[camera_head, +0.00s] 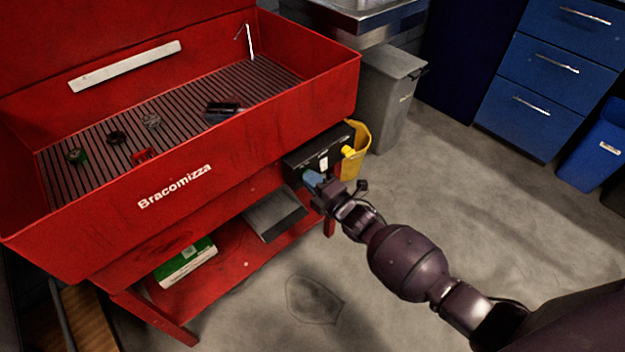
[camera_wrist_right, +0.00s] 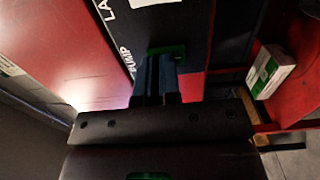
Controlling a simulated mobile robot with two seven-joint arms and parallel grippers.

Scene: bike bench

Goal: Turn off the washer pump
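The red parts washer (camera_head: 225,195) fills the left of the head view. A black control box (camera_head: 304,158) is on its right front side, with a white piece and a yellow-and-red knob (camera_head: 347,151). My right gripper (camera_head: 311,178) is at the box's left part, its bluish fingers pointing at the panel. In the wrist view its fingers (camera_wrist_right: 160,62) are close together, shut, with their tips at a green switch (camera_wrist_right: 168,50) beside the word PUMP. I cannot tell whether they touch it. The fingers partly hide the switch. My left gripper is not in view.
A yellow bucket (camera_head: 357,160) hangs beside the control box. A grey bin (camera_head: 388,95) stands behind it. A lower red shelf (camera_head: 225,268) holds a green-and-white box (camera_head: 187,262). Blue drawers (camera_head: 555,75) stand at the back right. Open floor lies to the right.

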